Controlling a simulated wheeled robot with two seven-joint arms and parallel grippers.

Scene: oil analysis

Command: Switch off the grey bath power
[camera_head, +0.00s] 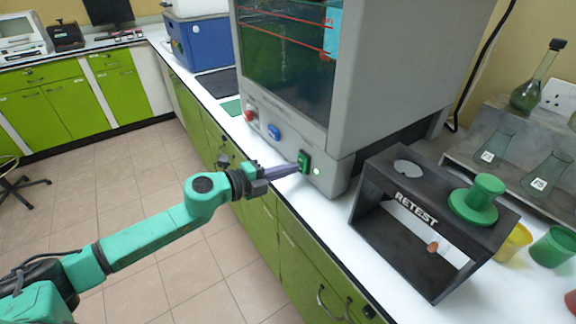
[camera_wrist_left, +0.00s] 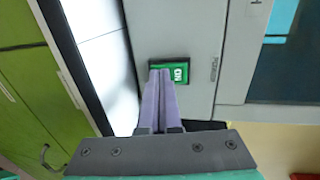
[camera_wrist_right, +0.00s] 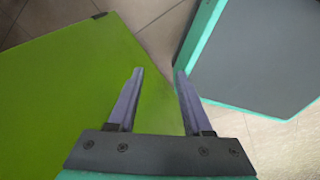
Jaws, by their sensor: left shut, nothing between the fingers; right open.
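The grey bath (camera_head: 400,70) is a large grey cabinet with a dark glass front on the white bench. Its green power switch (camera_head: 304,161) is low on the front, beside a lit green lamp (camera_head: 316,171). In the left wrist view, the switch (camera_wrist_left: 179,72) shows "ON" lettering. My left gripper (camera_head: 297,169) is shut and empty, its fingertips at the switch and partly covering it in the left wrist view (camera_wrist_left: 160,73). I cannot tell whether they touch. My right gripper (camera_wrist_right: 157,72) is open and empty, seen only in its own wrist view.
A red button (camera_head: 250,116) and a blue button (camera_head: 274,132) sit left of the switch. A black RETEST stand (camera_head: 385,225) with a green knobbed piece (camera_head: 478,200) stands right of the bath. A green panel (camera_wrist_right: 70,90) lies beyond my right fingers.

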